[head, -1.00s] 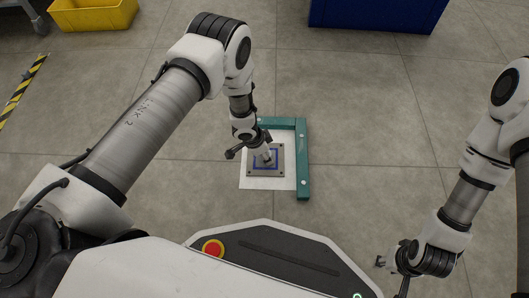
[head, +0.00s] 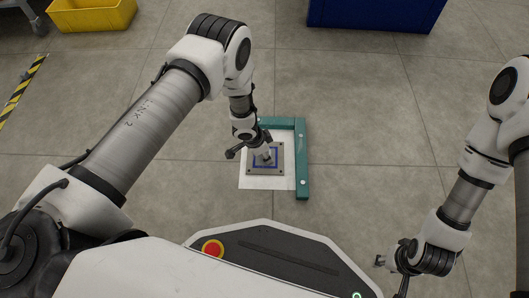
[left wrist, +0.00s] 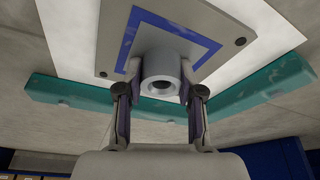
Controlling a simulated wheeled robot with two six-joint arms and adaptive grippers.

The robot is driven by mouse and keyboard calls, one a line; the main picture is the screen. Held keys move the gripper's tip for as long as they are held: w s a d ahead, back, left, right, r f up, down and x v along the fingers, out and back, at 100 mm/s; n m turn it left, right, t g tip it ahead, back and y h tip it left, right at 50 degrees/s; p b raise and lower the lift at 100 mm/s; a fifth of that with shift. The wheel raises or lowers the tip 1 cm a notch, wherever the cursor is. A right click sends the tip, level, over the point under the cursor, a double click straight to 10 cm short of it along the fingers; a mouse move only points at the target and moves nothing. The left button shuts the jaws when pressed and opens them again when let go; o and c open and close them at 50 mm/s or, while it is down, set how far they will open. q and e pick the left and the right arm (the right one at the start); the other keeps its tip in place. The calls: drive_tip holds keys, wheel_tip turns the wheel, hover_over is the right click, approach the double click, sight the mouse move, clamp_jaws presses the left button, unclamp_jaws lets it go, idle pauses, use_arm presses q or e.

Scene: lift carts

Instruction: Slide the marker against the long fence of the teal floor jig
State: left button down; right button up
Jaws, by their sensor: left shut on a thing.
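The marker (head: 252,170) is a grey square plate with a blue square outline and a round grey knob, lying flat on a white sheet inside the teal jig (head: 302,172). The jig's long fence runs along the marker's right side in the head view, with a strip of white between them. The short fence is at the far side, also apart from the marker. My left gripper (head: 261,150) is shut on the marker's knob, seen between its fingers in the left wrist view (left wrist: 163,88). My right gripper (head: 391,270) appears open and empty, off to the right.
The white sheet (head: 260,183) shows around the marker. A yellow bin (head: 92,17) stands far left and a blue container (head: 375,15) far right. Floor around the jig is clear.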

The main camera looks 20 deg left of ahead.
sight(278, 157)
use_arm(q)
drive_tip(key=shift+w+d, duration=0.25)
drive_tip(key=shift+d, duration=0.6)
drive_tip(key=shift+w+d, duration=0.2)
drive_tip(key=shift+d, duration=0.6)
drive_tip(key=shift+d, duration=0.15)
drive_tip(key=c, duration=0.7)
unclamp_jaws()
drive_tip(key=shift+o, duration=0.2)
drive_tip(key=v, duration=1.2)
